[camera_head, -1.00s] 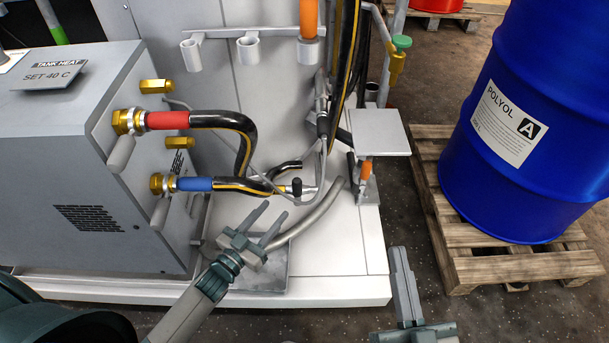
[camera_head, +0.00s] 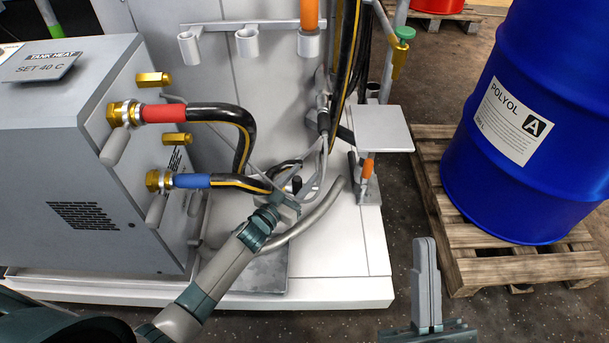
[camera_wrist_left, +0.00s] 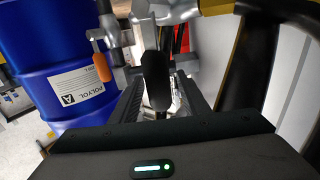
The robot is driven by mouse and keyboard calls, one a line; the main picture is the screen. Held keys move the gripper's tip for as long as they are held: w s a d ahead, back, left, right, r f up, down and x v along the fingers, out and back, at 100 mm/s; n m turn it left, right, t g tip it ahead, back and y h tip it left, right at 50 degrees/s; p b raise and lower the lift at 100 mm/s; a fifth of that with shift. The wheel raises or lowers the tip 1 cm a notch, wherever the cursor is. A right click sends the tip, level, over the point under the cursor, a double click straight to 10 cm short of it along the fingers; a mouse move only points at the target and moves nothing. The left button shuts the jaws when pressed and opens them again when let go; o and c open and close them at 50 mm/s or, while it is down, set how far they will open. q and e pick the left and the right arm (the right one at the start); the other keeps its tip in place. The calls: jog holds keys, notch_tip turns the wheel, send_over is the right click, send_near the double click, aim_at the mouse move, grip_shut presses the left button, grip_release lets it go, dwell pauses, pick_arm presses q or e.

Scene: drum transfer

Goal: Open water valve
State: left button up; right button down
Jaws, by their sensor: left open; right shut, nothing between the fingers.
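A small valve with a black handle (camera_head: 296,184) sits low on the machine at the end of the blue-marked hose (camera_head: 192,181). My left gripper (camera_head: 289,190) is open right at this valve, partly covering it. In the left wrist view the black handle (camera_wrist_left: 156,82) stands between the two spread fingers of my left gripper (camera_wrist_left: 160,100). I cannot tell whether a finger touches it. My right gripper (camera_head: 427,243) is shut and empty, pointing up in front of the machine base, well away from the valve.
A grey heater box (camera_head: 70,160) with a red-marked hose (camera_head: 163,113) stands at left. An orange-handled clamp (camera_head: 367,168) and a flat grey plate (camera_head: 383,128) are right of the valve. A blue drum (camera_head: 530,120) stands on a wooden pallet (camera_head: 470,272).

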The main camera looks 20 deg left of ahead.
pick_arm(q)
jog(key=shift+w+d, duration=0.25)
jog(key=shift+w, duration=0.45)
pick_arm(e)
jog(key=shift+d+r+t, duration=0.25)
jog(key=shift+r+t, duration=0.1)
jog(key=shift+t, duration=0.05)
pick_arm(q)
grip_shut()
